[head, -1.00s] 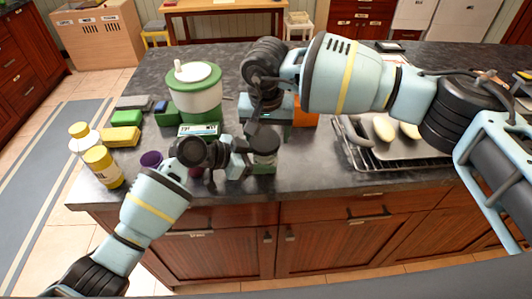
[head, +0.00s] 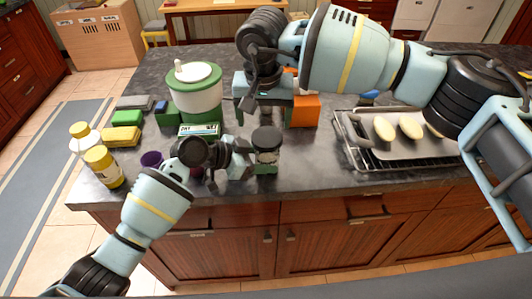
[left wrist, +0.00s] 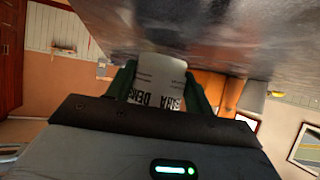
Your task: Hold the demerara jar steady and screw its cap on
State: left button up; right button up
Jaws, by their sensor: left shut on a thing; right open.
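The demerara jar (head: 265,157) stands upright near the counter's front edge. A dark cap (head: 266,137) sits on top of it; whether it is fully tight cannot be told. My left gripper (head: 262,167) is shut around the jar from the left. In the left wrist view, the jar's white lettered label (left wrist: 158,88) shows between the green fingers. My right gripper (head: 264,98) is open and empty, above and behind the jar, apart from the cap.
A green-and-white canister (head: 195,98) and a small display (head: 198,130) stand left of the jar. An orange box (head: 305,110) is behind it. A tray with pale oval things (head: 420,148) lies to the right. A purple cup (head: 151,159), sponges (head: 121,136) and yellow-capped bottles (head: 103,167) stand left.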

pick_arm(q)
jog(key=shift+r, duration=0.1)
pick_arm(e)
jog(key=shift+w+d, duration=0.1)
jog(key=shift+d, duration=0.1)
pick_arm(q)
jog(key=o, duration=1.5)
pick_arm(e)
jog(key=shift+f, duration=0.1)
pick_arm(q)
jog(key=v, duration=1.2)
